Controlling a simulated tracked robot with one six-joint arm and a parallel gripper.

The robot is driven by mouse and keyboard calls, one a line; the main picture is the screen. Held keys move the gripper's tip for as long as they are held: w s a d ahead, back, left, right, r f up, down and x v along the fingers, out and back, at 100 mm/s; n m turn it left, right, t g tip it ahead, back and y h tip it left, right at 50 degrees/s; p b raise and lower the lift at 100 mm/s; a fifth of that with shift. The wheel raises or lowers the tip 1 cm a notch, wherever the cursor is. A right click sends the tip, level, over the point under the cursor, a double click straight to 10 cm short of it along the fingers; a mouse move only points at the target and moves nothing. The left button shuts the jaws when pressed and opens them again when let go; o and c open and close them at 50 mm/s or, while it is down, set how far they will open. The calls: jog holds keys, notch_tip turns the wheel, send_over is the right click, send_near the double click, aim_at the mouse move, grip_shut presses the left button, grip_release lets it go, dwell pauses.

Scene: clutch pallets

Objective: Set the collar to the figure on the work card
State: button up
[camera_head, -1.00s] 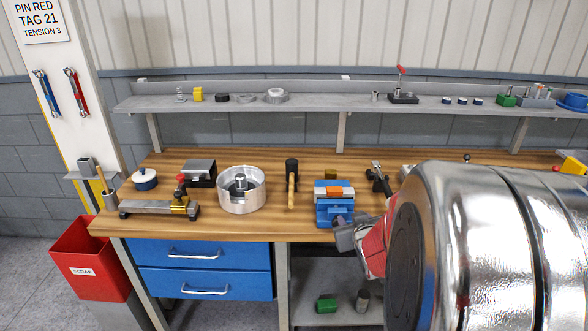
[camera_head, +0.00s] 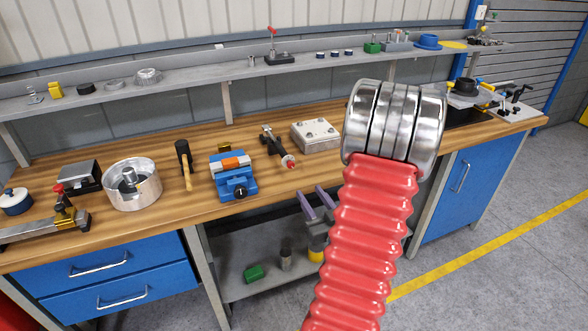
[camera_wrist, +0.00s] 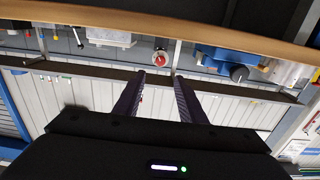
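My gripper (camera_head: 317,207) is in front of the bench edge, below the bench top. In the wrist view its two fingers (camera_wrist: 158,95) stand apart with nothing between them. A dark tool with a red round end (camera_head: 277,147) lies on the bench, beyond my gripper. The red end also shows in the wrist view (camera_wrist: 160,59), above the fingertips and apart from them. No collar with marks can be made out, and I cannot tell whether this tool bears it. The work card is out of view now.
On the wooden bench (camera_head: 115,228) are a blue vise (camera_head: 233,180), a mallet (camera_head: 185,165), a round metal pot (camera_head: 132,185) and a bolted metal block (camera_head: 315,135). A shelf (camera_head: 195,85) runs behind. A lower shelf (camera_head: 290,283) holds small parts. Open floor lies right.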

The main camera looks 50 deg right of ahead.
aim_at(292, 166)
jog(key=shift+w, duration=0.1)
jog(key=x, duration=1.3)
jog(key=shift+w+d, duration=0.2)
jog(key=shift+w, duration=0.1)
jog(key=shift+r, duration=0.1)
grip_shut()
jog(key=shift+d, duration=0.25)
jog(key=shift+a, duration=0.25)
